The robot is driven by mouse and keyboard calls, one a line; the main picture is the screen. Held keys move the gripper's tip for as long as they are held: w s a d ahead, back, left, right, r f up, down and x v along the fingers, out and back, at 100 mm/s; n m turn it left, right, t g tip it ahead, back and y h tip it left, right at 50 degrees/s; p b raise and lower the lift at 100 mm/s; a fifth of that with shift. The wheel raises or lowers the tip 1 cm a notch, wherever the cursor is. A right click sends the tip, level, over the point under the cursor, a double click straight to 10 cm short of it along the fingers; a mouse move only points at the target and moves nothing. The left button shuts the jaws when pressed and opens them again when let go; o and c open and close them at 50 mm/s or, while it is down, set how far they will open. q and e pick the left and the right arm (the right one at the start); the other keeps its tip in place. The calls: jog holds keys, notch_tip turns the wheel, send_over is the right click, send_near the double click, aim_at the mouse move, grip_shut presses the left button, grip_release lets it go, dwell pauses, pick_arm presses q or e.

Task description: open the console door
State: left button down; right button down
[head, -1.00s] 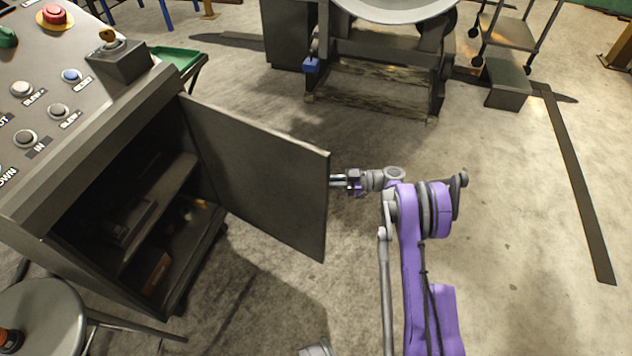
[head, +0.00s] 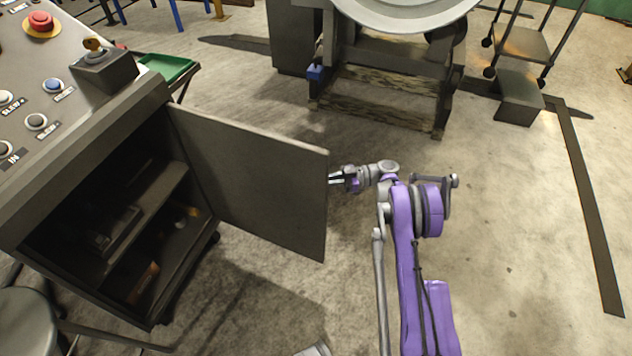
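The console (head: 92,186) stands at the left with its dark door (head: 250,182) swung wide open, baring a shelf and the inside. The door's free edge points to the right. My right gripper (head: 335,179), on the purple arm, is just at that free edge, about halfway up it. Its two light fingers show with a small gap between them, and nothing is seen between them. Whether the fingertips touch the door or lie partly behind it I cannot tell. My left gripper is not in view.
A round stool (head: 22,318) is at the lower left by the console. A green tray (head: 168,68) sits behind the console. A machine on a wooden pallet (head: 375,115) and a wheeled cart (head: 522,42) stand at the back. The floor at the right is clear.

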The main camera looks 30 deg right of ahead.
dwell(0.4)
jog(key=c, duration=0.9)
grip_release()
jog(key=p+v, duration=0.1)
jog(key=v, duration=0.9)
jog(key=shift+s+d, duration=0.2)
jog(key=shift+d, duration=0.15)
